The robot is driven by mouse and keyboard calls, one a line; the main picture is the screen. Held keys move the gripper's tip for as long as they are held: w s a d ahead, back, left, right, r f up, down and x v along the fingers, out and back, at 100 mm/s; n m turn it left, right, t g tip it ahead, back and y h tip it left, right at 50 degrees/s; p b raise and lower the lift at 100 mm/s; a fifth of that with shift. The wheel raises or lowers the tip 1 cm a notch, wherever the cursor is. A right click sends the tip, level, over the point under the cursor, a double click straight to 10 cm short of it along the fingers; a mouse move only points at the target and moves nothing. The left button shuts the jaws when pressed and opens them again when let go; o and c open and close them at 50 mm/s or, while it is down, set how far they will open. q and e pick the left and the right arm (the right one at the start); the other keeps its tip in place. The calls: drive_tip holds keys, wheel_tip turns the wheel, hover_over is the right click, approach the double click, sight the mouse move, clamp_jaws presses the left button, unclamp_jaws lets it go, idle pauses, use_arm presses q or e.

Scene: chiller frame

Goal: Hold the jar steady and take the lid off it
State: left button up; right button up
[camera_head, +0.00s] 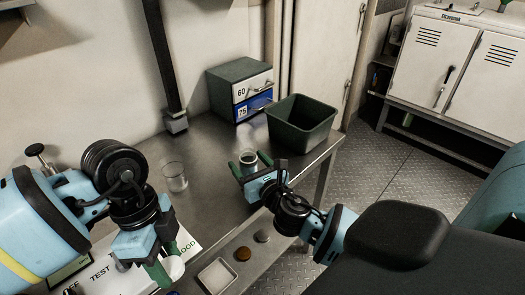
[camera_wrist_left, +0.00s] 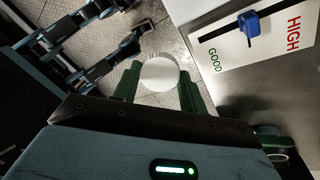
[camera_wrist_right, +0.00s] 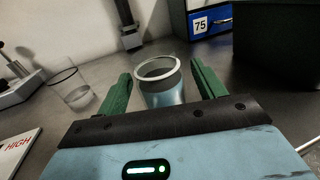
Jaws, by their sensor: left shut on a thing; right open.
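The lid (camera_head: 174,267), a round white disc, is off the jar. My left gripper (camera_head: 166,270) is shut on the lid, well away from the jar at the table's near side. The left wrist view shows the lid (camera_wrist_left: 160,73) between both green fingers.
A clear glass (camera_head: 174,178) stands left of the jar. A dark green bin (camera_head: 301,122) stands behind it to the right, near a drawer unit (camera_head: 239,90). A labelled board (camera_head: 104,278) lies at the near left. A white tray (camera_head: 216,275) and small round pieces sit in front.

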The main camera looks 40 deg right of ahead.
drive_tip(key=s+a, duration=0.2)
drive_tip(key=s, duration=0.9)
